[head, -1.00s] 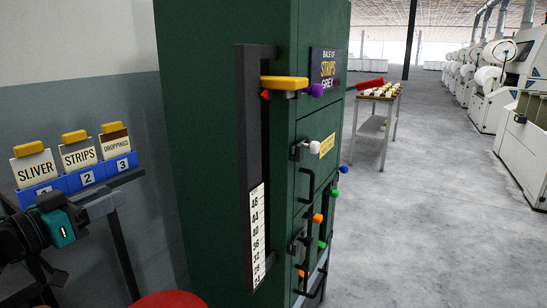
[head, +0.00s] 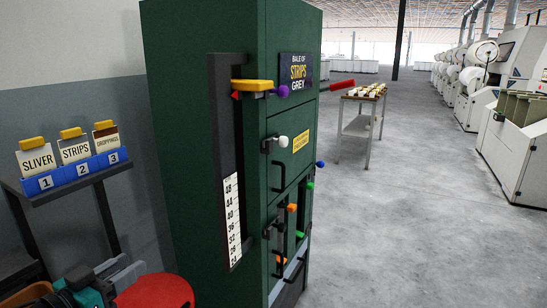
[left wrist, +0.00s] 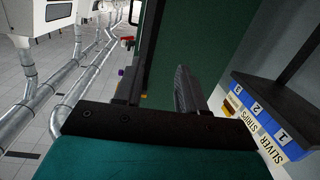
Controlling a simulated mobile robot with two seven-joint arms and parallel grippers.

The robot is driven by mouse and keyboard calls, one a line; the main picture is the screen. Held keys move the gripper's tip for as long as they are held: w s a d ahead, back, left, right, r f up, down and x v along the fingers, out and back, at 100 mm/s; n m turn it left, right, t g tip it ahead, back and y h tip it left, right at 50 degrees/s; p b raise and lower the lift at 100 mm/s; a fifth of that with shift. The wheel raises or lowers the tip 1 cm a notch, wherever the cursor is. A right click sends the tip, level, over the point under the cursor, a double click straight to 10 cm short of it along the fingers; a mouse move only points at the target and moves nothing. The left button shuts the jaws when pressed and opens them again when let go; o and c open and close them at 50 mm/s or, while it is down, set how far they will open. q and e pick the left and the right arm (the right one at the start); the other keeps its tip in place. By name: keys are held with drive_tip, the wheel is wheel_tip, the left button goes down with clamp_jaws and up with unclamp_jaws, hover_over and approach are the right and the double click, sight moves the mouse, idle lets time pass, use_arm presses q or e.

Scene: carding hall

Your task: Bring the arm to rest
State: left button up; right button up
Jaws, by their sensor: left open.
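My left gripper (head: 122,270) is low in the bottom left corner of the head view, partly cut off by the frame edge. In the left wrist view its two dark fingers (left wrist: 157,88) stand apart with nothing between them. The gripper is below the card rack and left of the green press in the head view. It appears clear of both. My right gripper is not in view.
A tall green press (head: 185,130) stands close, with colored knobs on its side. A blue card holder (head: 72,172) sits on a dark shelf at left. A red round surface (head: 155,292) is beside the gripper. A small table (head: 358,124) stands behind; open floor lies right.

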use_arm(q)
drive_tip(key=s+d+f+g+y+p, duration=0.1)
drive_tip(key=s+d+f, duration=0.2)
drive_tip(key=s+f, duration=0.3)
drive_tip(key=s+d+f+n+g+y, duration=0.1)
drive_tip(key=s+d+f+g+y, duration=0.1)
drive_tip(key=s+d+f, duration=0.2)
drive_tip(key=s+d+f+g+y+p, duration=0.1)
drive_tip(key=s+d+f, duration=0.2)
drive_tip(key=s+f, duration=0.6)
wheel_tip(320, 180, down, 2)
drive_tip(key=shift+d+f+g+y+p, duration=0.1)
drive_tip(key=shift+d+g+y+p, duration=0.2)
drive_tip(key=shift+g, duration=0.1)
drive_tip(key=shift+s, duration=0.1)
